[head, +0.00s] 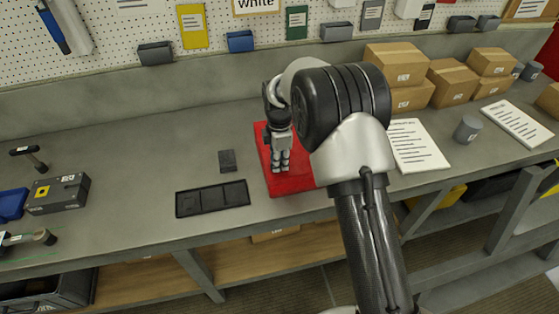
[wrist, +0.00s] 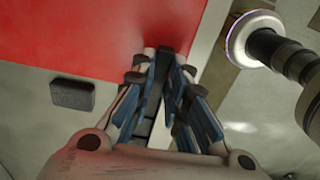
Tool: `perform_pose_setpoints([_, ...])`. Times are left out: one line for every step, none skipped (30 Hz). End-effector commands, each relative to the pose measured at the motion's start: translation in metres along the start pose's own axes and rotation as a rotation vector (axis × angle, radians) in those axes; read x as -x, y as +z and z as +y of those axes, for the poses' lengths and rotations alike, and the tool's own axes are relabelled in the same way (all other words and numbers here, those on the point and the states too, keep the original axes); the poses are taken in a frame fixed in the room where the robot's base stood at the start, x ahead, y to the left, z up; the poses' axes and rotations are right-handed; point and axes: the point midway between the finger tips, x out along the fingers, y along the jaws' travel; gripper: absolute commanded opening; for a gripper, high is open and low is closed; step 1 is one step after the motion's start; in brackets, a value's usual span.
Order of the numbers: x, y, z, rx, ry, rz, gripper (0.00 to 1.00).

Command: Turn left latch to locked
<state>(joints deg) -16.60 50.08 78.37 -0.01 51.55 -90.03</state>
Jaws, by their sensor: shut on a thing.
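The red turret plate (head: 296,184) lies on the grey bench. It fills the upper left of the wrist view (wrist: 75,35). My gripper (head: 281,168) points down onto the plate in the head view. In the wrist view my gripper (wrist: 166,55) has its fingertips close together at the plate's lower right part, shut on a small dark piece, which I take to be the left latch (wrist: 160,66). The fingers hide most of this piece, so its angle cannot be told. My arm covers the plate's right side in the head view, and no other latch can be made out.
A small dark block (head: 227,160) and a black three-compartment tray (head: 212,198) lie left of the plate. A paper sheet (head: 416,147) lies to the right. Cardboard boxes (head: 453,80) stand at the back right. The bench's front edge is close to the plate.

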Motion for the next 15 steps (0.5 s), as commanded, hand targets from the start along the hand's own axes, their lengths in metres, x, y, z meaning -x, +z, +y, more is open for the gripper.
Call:
perform_pose_setpoints([0.0005, -0.0002, 0.0005, 0.005, 0.002, 0.000, 0.00])
perform_pose_setpoints([0.0005, -0.0002, 0.0005, 0.006, 0.002, 0.000, 0.00])
perform_pose_setpoints([0.0005, -0.0002, 0.0005, 0.007, 0.002, 0.000, 0.00])
perform_pose_setpoints([0.0005, -0.0002, 0.0005, 0.007, 0.002, 0.000, 0.00])
perform_pose_setpoints([0.0005, -0.0002, 0.0005, 0.007, 0.002, 0.000, 0.00])
perform_pose_setpoints([0.0005, -0.0002, 0.0005, 0.007, 0.002, 0.000, 0.00])
perform_pose_setpoints([0.0005, -0.0003, 0.0005, 0.007, 0.002, 0.000, 0.00])
perform_pose_setpoints([0.0005, -0.0002, 0.0005, 0.007, 0.002, 0.000, 0.00])
perform_pose_setpoints([0.0005, -0.0003, 0.0005, 0.007, 0.002, 0.000, 0.00])
perform_pose_setpoints([0.0005, -0.0003, 0.0005, 0.007, 0.002, 0.000, 0.00])
perform_pose_setpoints([0.0005, -0.0003, 0.0005, 0.007, 0.002, 0.000, 0.00])
perform_pose_setpoints([0.0006, -0.0003, 0.0005, 0.007, 0.002, 0.000, 0.15])
perform_pose_setpoints([0.0006, -0.0003, 0.0005, 0.007, 0.002, 0.000, 0.17])
perform_pose_setpoints([0.0006, -0.0003, 0.0005, 0.007, 0.002, 0.000, 0.19])
perform_pose_setpoints([0.0005, -0.0003, 0.0004, 0.007, 0.001, 0.000, 0.22])
